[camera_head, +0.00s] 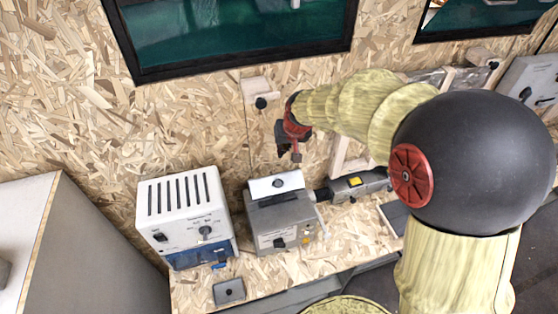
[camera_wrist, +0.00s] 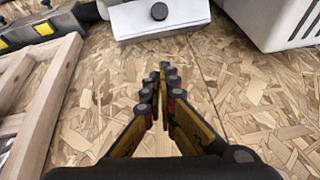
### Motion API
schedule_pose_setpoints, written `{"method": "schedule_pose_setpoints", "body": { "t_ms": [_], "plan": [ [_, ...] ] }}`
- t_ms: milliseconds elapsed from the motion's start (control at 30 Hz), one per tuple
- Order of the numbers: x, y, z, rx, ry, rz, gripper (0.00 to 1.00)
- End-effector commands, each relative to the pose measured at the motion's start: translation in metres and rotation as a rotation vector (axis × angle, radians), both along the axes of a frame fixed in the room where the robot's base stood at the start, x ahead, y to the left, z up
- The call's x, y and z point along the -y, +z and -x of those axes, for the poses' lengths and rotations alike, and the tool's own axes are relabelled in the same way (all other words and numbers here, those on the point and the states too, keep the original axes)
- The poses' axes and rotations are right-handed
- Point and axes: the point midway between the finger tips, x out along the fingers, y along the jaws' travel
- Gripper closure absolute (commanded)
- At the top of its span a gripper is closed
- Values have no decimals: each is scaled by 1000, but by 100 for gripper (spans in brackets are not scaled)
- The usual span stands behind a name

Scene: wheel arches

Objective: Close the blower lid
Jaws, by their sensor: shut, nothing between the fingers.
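The blower appears to be the grey box (camera_head: 285,222) on the bench in the head view, with small controls on its front. Its white lid (camera_head: 265,187) with a dark knob sits at the top rear and looks tilted up, but its exact angle is hard to tell. The lid also shows at the top of the wrist view (camera_wrist: 138,22). My gripper (camera_head: 296,157) is above and behind the lid, near the chipboard wall, and does not touch it. In the wrist view my gripper (camera_wrist: 165,72) has its fingers converged, with nothing between them.
A white slotted unit (camera_head: 183,205) stands left of the blower. A grey device with a yellow label (camera_head: 355,184) is close on its right. A wooden frame (camera_wrist: 45,105) stands beside my gripper. A white wall block (camera_head: 258,88) with a black knob is above.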

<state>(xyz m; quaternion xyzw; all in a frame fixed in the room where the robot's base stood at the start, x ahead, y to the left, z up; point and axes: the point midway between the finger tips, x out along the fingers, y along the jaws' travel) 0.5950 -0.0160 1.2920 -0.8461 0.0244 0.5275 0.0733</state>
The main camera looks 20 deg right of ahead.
Motion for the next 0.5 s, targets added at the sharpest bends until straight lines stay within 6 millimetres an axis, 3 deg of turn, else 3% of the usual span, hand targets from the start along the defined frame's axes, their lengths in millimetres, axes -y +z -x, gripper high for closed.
{"method": "schedule_pose_setpoints", "body": {
  "t_ms": [500],
  "plan": [
    [-4,-86,-39,-8,0,-1,100]
  ]
}}
